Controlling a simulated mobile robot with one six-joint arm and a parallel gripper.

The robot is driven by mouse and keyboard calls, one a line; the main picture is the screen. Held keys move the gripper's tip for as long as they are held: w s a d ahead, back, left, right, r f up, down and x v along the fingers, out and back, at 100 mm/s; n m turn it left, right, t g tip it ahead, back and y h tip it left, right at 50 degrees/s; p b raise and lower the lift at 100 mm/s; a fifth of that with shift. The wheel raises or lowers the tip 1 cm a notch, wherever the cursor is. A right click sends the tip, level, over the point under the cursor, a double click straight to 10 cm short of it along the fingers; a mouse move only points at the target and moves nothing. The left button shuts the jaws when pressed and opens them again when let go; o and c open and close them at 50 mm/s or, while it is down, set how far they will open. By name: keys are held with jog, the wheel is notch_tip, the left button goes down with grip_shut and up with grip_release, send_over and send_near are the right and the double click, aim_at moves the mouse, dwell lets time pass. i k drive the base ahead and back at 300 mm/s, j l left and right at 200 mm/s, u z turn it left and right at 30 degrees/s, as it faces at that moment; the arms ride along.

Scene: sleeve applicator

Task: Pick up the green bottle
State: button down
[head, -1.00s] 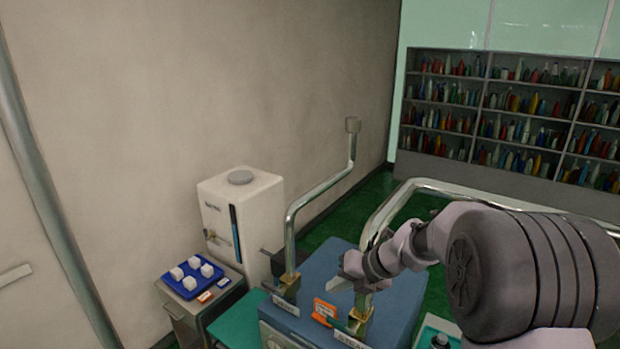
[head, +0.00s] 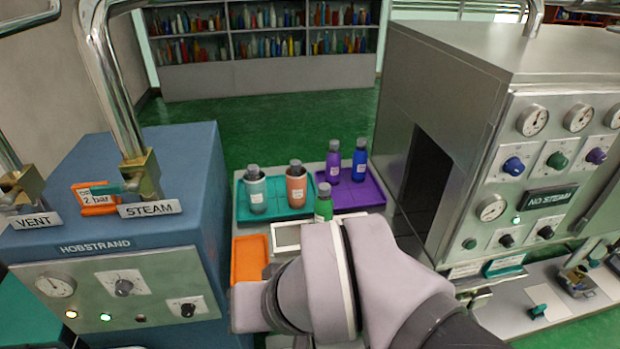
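The green bottle (head: 323,205) with a grey cap stands upright between the teal tray and my arm in the head view. My arm hides its lower part, so I cannot tell what it stands on. My arm comes in from the lower right and bends at the wrist, just in front of the bottle. My gripper's fingers do not show in this view.
A grey bottle (head: 256,192) and a copper bottle (head: 296,187) stand in a teal tray (head: 275,206). Purple (head: 333,164) and blue (head: 360,160) bottles stand in a purple tray (head: 372,194). The blue steam cabinet (head: 203,190) is left, the metal machine (head: 450,80) right.

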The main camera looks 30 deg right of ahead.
aim_at(324, 204)
jog(key=z, duration=0.95)
